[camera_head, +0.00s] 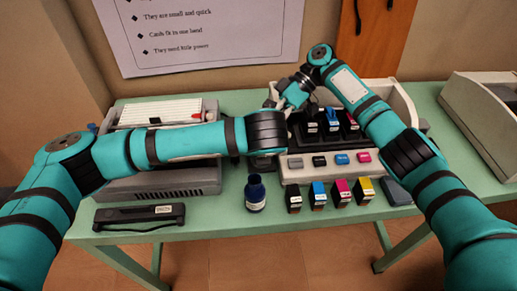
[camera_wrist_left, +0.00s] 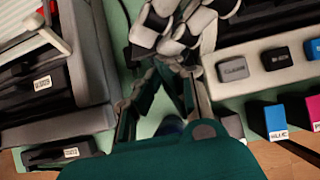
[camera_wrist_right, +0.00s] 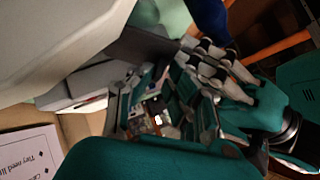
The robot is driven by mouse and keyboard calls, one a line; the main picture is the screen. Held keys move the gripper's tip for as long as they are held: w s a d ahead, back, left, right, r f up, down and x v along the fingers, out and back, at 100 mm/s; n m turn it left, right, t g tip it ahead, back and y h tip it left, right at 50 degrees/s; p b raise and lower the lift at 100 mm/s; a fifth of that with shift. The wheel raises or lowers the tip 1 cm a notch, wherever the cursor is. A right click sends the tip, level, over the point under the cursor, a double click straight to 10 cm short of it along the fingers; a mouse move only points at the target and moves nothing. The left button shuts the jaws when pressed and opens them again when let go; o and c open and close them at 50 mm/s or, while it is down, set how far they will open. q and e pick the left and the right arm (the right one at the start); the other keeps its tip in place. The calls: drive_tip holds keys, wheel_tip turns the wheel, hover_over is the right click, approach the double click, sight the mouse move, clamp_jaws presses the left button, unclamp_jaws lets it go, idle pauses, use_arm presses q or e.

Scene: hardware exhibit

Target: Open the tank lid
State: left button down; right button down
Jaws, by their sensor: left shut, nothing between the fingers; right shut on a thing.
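The ink tank unit has a pale casing (camera_head: 394,98) and stands at the right of the green table, with dark tanks (camera_head: 331,128) in its front bay. I cannot single out the lid; my arms hide the unit's left and back parts. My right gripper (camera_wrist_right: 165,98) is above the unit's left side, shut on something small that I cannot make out. My left gripper (camera_wrist_left: 165,95) is shut and empty beside the unit's left side, mostly hidden behind its own wrist in the head view. The two grippers are very close together; I cannot tell whether they touch.
A dark blue bottle (camera_head: 256,194) stands in front of the unit's left corner. Several ink cartridges (camera_head: 318,194) stand along its front. A grey printer (camera_head: 170,178) and a black device (camera_head: 138,215) are on the left. A beige box (camera_head: 475,115) is at the far right.

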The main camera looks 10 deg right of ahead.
drive_tip(key=c, duration=1.5)
unclamp_jaws()
drive_tip(key=shift+f, duration=0.25)
use_arm(q)
drive_tip(key=shift+w+r, duration=0.35)
use_arm(e)
drive_tip(key=shift+o, duration=0.3)
drive_tip(key=shift+s, duration=0.1)
